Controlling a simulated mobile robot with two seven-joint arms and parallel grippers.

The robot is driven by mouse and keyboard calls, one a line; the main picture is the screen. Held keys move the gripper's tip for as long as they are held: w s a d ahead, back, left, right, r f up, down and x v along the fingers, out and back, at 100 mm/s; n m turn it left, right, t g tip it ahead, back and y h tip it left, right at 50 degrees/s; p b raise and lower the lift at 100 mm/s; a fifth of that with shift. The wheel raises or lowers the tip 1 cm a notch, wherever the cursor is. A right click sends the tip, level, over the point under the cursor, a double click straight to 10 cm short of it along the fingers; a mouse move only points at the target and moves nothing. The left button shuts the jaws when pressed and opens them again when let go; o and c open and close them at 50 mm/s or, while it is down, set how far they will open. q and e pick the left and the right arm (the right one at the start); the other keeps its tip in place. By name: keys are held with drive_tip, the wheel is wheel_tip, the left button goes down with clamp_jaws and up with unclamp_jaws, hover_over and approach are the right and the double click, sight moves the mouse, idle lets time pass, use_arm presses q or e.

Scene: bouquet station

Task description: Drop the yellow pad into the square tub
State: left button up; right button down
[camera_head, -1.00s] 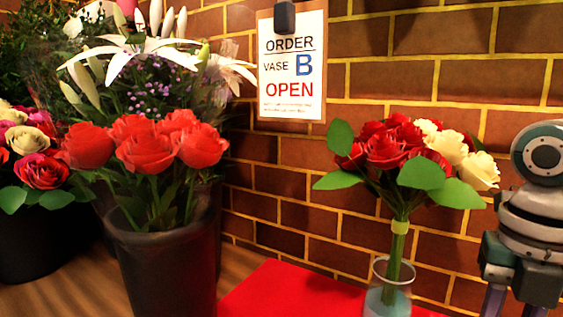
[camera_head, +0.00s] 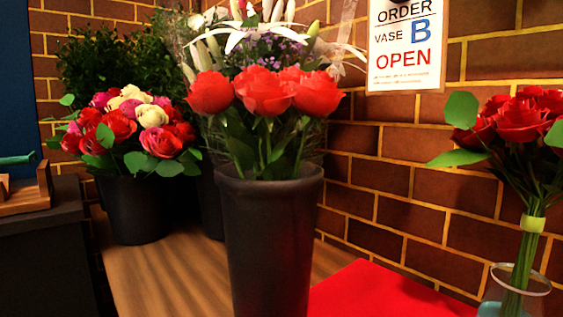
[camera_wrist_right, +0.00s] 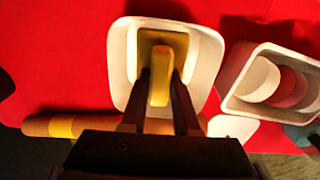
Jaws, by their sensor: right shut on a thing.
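In the right wrist view, my right gripper (camera_wrist_right: 163,88) is shut on the yellow pad (camera_wrist_right: 160,75), gripping its narrow raised part between the two dark fingers. A wider yellow-brown square shows around that part; I cannot tell how much of it is pad. The pad is over the opening of the white square tub (camera_wrist_right: 121,70), inside its rim as seen from above. Whether it touches the tub's bottom cannot be told. The tub stands on a red surface. Neither gripper shows in the head view.
A second white tub (camera_wrist_right: 233,100) with round white and reddish pieces stands to the right. A brown rod with a yellow band (camera_wrist_right: 62,127) lies at lower left. The head view shows a dark rose bucket (camera_head: 268,240), a glass vase (camera_head: 497,292) and red mat (camera_head: 365,290).

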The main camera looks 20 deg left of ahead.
drive_tip(key=c, duration=0.6)
unclamp_jaws()
wheel_tip(320, 180, up, 10)
drive_tip(key=shift+p, duration=1.05)
